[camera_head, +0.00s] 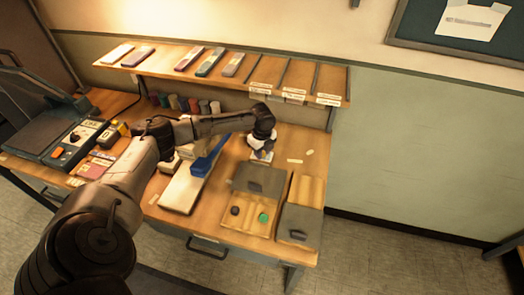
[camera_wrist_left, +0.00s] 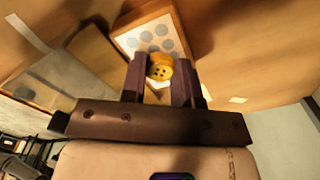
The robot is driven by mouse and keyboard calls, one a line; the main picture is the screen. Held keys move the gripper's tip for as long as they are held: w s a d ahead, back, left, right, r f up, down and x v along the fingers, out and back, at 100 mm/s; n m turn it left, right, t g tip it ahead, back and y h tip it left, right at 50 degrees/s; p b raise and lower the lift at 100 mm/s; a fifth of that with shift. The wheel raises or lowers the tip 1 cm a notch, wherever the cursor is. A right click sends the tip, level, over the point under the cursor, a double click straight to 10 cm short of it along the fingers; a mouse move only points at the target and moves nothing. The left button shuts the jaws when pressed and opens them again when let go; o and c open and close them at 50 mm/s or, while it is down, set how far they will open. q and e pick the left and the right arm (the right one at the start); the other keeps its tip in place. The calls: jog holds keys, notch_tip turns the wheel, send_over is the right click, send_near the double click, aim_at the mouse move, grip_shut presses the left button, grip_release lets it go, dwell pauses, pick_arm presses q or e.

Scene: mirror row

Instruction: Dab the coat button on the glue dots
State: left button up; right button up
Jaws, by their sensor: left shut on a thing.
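A yellow coat button (camera_wrist_left: 160,70) with small holes is held between the two fingers of my left gripper (camera_wrist_left: 161,80) in the left wrist view. A white card with several grey round glue dots (camera_wrist_left: 148,37) lies just beyond the fingertips, on a wooden block. The button overlaps the card's lower part in this view; I cannot tell whether they touch. In the head view my left gripper (camera_head: 263,143) hangs over the small card (camera_head: 261,155) at the back of the desk, and the button is hidden there. My right gripper is not in view.
A wooden tray (camera_head: 247,226) with a dark and a green round piece stands in front, beside a second box with a grey cover (camera_head: 298,225). A long pale board (camera_head: 182,192) and a blue bar (camera_head: 209,157) lie left. A shelf (camera_head: 260,78) runs above the desk.

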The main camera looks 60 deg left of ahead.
pick_arm(q)
jog(key=shift+f+p, duration=0.1)
jog(key=shift+p, duration=0.25)
dwell(0.8)
dwell(0.4)
notch_tip(320, 180, up, 6)
jog(key=p, duration=0.6)
jog(key=shift+f, duration=0.15)
jog(key=shift+r+p, duration=0.7)
jog(key=shift+p, duration=0.25)
